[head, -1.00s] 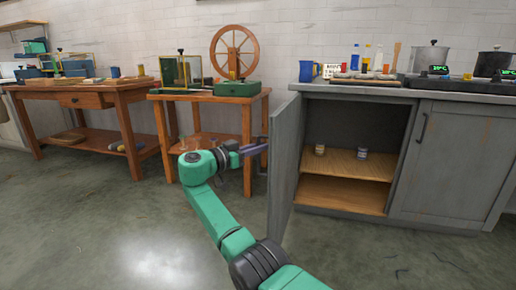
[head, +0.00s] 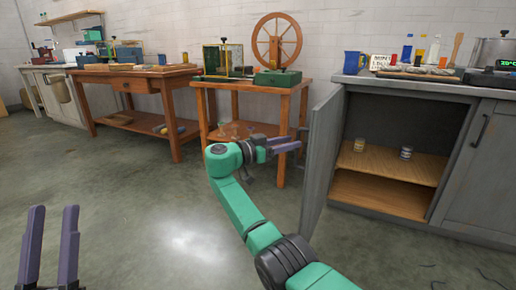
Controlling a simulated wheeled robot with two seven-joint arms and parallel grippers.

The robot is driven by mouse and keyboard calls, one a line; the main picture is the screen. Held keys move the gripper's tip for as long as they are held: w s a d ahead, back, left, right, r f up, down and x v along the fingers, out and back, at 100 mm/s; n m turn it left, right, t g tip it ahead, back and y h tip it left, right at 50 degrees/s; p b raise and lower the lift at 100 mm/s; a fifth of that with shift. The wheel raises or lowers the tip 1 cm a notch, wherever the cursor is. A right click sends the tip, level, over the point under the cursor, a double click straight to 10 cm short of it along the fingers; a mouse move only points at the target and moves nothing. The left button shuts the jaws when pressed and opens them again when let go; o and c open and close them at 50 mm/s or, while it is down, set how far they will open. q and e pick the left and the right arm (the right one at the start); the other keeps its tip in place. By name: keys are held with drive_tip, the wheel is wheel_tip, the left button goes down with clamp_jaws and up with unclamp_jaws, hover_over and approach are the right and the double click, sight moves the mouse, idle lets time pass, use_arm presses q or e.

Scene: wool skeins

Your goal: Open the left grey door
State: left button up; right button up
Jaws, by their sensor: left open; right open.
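The left grey door (head: 322,160) of the grey cabinet stands wide open, swung out from the cabinet front. The cabinet's inside shows a wooden shelf (head: 392,164) with two small jars on it. My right gripper (head: 300,145) is open and empty, just left of the door; its fingertips point at the door's outer face, and I cannot tell whether they touch it. My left gripper (head: 54,212) is open and empty over the floor at the bottom left, far from the door.
The right grey door (head: 482,170) is closed, with a dark handle. A wooden table (head: 240,84) with a spinning wheel (head: 277,40) stands left of the cabinet. A wooden workbench (head: 135,78) stands further left. The floor (head: 150,215) in front is clear.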

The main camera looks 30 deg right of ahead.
use_arm(q)
drive_tip(key=d+f+n+g+y+p, duration=0.1)
drive_tip(key=f+g, duration=0.2)
drive_tip(key=f, duration=0.8)
drive_tip(key=w+d+f+n+g+y+p, duration=0.1)
drive_tip(key=f+g, duration=0.3)
drive_tip(key=f, duration=0.7)
drive_tip(key=shift+w+d+f+n+y, duration=0.25)
drive_tip(key=shift+d+y, duration=0.25)
drive_tip(key=shift+y, duration=0.3)
use_arm(e)
drive_tip(key=a, duration=1)
drive_tip(key=shift+a, duration=0.3)
use_arm(q)
drive_tip(key=shift+r, duration=0.1)
